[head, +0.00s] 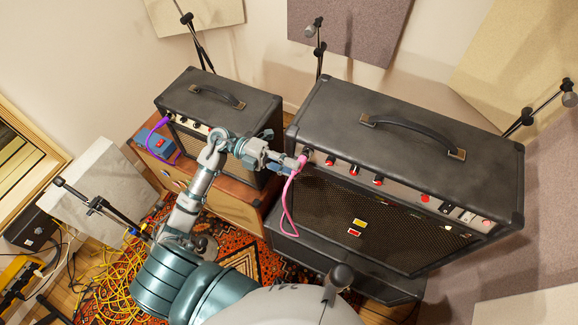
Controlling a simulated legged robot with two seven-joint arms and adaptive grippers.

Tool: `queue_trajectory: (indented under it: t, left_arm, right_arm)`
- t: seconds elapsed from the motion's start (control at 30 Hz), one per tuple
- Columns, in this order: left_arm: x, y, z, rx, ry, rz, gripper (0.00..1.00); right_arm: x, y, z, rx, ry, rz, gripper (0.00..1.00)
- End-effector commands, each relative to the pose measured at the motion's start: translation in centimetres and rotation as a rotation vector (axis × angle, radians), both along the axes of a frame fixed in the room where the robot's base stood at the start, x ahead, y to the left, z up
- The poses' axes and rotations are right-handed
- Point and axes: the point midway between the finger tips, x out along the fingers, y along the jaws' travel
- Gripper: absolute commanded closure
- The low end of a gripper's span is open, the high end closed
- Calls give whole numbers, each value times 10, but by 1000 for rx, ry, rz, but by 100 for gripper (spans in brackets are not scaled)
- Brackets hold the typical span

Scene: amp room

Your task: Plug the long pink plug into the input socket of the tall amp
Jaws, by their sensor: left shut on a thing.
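The tall amp (396,190) is the large black one at the right, with a control panel of red knobs along its upper front. My left gripper (292,163) is at the left end of that panel, shut on the long pink plug (301,160). The plug's tip points at the panel's left end, where the input socket would be; the socket is hidden, and I cannot tell whether the tip is in it. The plug's pink cable (286,208) hangs in a loop down the amp's front. My right gripper is not in view.
A smaller black amp (222,105) with a purple cable (158,127) and a blue box (155,143) stands on a wooden cabinet (226,196) at the left. Microphone stands rise behind and at the right (540,107). Yellow cables (108,275) lie on the patterned rug.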

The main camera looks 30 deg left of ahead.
Motion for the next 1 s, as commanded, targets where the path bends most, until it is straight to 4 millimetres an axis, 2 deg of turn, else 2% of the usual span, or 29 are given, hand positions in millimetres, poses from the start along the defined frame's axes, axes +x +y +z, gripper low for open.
queue_trajectory:
  t: [0.03, 0.07, 0.13, 0.17, 0.43, 0.57, 1.0]
  left_arm:
    - [0, 0, 0, 0, 0, 0, 100]
    - [0, 0, 0, 0, 0, 0, 71]
    - [0, 0, 0, 0, 0, 0, 53]
    - [0, 0, 0, 0, 0, 0, 49]
    - [0, 0, 0, 0, 1, 0, 49]
    - [0, 9, -1, 3, 2, 0, 49]
    - [0, 99, -2, 2, 3, 3, 49]
  right_arm:
    - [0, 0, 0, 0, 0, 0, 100]
    - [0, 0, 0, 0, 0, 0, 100]
    - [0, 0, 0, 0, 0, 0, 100]
    - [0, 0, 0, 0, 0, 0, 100]
    - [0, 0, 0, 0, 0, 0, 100]
    - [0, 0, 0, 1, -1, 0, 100]
    - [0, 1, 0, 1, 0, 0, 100]
